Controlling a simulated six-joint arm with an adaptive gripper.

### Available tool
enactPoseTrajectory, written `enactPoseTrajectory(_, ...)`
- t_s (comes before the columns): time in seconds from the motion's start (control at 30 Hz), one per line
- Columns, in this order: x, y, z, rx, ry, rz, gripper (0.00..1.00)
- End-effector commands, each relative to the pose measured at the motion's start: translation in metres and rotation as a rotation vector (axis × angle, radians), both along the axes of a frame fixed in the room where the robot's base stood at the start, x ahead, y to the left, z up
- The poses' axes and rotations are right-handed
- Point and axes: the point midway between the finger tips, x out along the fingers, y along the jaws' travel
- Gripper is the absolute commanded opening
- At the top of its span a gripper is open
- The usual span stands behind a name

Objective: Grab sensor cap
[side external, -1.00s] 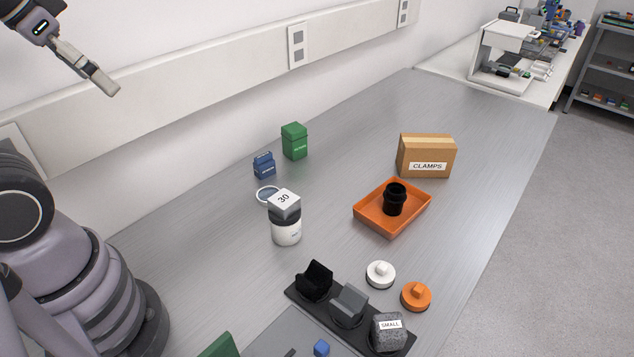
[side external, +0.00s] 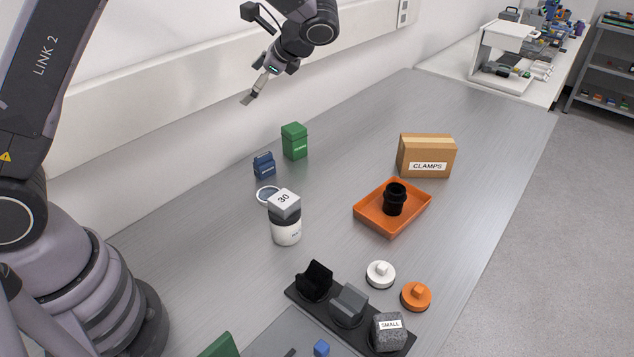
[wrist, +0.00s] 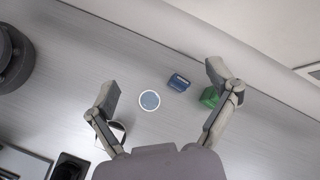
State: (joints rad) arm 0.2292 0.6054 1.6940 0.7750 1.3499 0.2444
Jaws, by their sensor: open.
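No label marks the sensor cap, and I cannot tell which part it is. A white knobbed cap (side external: 380,274) and an orange knobbed cap (side external: 416,296) lie side by side on the table, right of the black rack. A black cylindrical part (side external: 395,198) stands in the orange tray (side external: 365,220). My gripper (side external: 246,99) is high above the back of the table, near the wall and far from these caps. The white and orange caps are not in the wrist view.
A jar (side external: 286,231) topped by a block marked 30 stands mid-table, with a round ringed disc (side external: 268,194) behind it. Blue (side external: 264,166) and green (side external: 295,141) boxes stand near the wall. A CLAMPS box (side external: 426,156) is behind the tray. A black rack (side external: 328,306) holds several blocks.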

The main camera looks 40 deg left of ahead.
Motion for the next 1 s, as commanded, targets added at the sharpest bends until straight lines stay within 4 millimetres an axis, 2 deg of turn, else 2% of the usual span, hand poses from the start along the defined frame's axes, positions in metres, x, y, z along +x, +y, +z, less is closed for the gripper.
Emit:
enactPoseTrajectory(0.03,0.016,-0.004,-0.026,0.064,0.068,-0.047,0.87)
enactPoseTrajectory(0.17,0.049,-0.012,-0.084,0.231,0.208,-0.167,0.87)
enactPoseTrajectory(0.2,0.057,-0.015,-0.104,0.282,0.249,-0.206,0.87)
enactPoseTrajectory(0.3,0.07,-0.023,-0.153,0.411,0.346,-0.298,0.87)
enactPoseTrajectory(0.4,0.076,-0.03,-0.199,0.527,0.423,-0.378,0.87)
enactPoseTrajectory(0.5,0.075,-0.035,-0.233,0.617,0.477,-0.439,0.87)
enactPoseTrajectory(0.6,0.073,-0.039,-0.255,0.676,0.511,-0.48,0.87)
enactPoseTrajectory(0.77,0.072,-0.033,-0.267,0.709,0.529,-0.499,0.87)
enactPoseTrajectory(1.0,0.079,0.013,-0.266,0.708,0.529,-0.496,0.87)
